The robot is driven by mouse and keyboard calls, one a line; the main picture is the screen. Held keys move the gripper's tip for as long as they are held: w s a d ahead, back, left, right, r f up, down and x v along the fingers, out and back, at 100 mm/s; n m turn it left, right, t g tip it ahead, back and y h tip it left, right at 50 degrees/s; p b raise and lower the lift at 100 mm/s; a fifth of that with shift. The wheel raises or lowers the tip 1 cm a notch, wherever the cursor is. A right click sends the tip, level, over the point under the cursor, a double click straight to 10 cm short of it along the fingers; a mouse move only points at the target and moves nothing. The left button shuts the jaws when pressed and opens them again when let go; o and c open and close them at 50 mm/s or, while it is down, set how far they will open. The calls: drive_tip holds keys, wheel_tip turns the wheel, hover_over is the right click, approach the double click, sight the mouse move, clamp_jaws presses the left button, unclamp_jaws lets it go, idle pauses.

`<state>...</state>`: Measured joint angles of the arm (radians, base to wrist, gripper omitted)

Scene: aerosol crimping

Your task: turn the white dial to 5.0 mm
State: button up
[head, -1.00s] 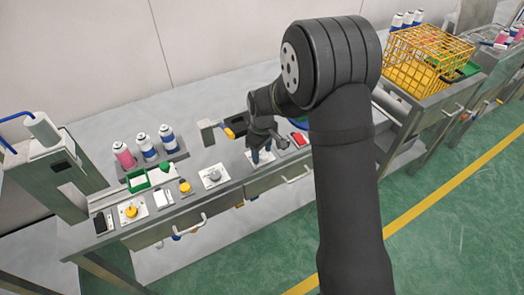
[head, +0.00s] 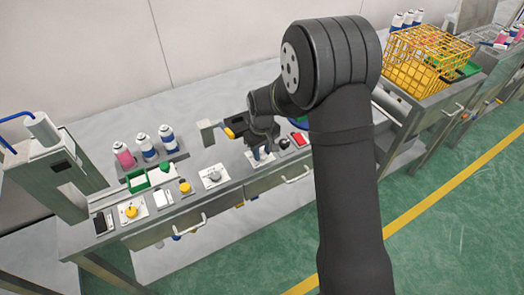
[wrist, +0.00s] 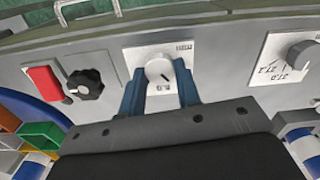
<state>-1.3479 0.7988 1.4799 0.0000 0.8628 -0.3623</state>
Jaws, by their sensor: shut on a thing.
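The white dial (wrist: 158,68) sits on a pale scale plate (wrist: 183,58) in the upper middle of the wrist view. A short dark pointer line shows on its face; the plate's printed figures are too small to read. My gripper (wrist: 160,80) has its two blue fingers on either side of the dial and is shut on it. In the head view my gripper (head: 262,153) is down at the same plate on the bench front, and the dial is hidden there by the fingers.
A black knob (wrist: 86,85) and a red button (wrist: 45,83) sit beside the plate. On its other side is a grey dial (wrist: 302,54) with its own scale. Spray cans (head: 147,147) stand farther back. A yellow basket (head: 425,58) stands right.

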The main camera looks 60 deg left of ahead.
sight(262, 154)
drive_tip(key=m, duration=0.6)
drive_tip(key=shift+m, duration=0.4)
idle(0.3)
drive_tip(key=o, duration=1)
drive_tip(key=shift+r, duration=0.1)
wheel_tip(262, 154, up, 17)
drive_tip(key=shift+r, duration=0.1)
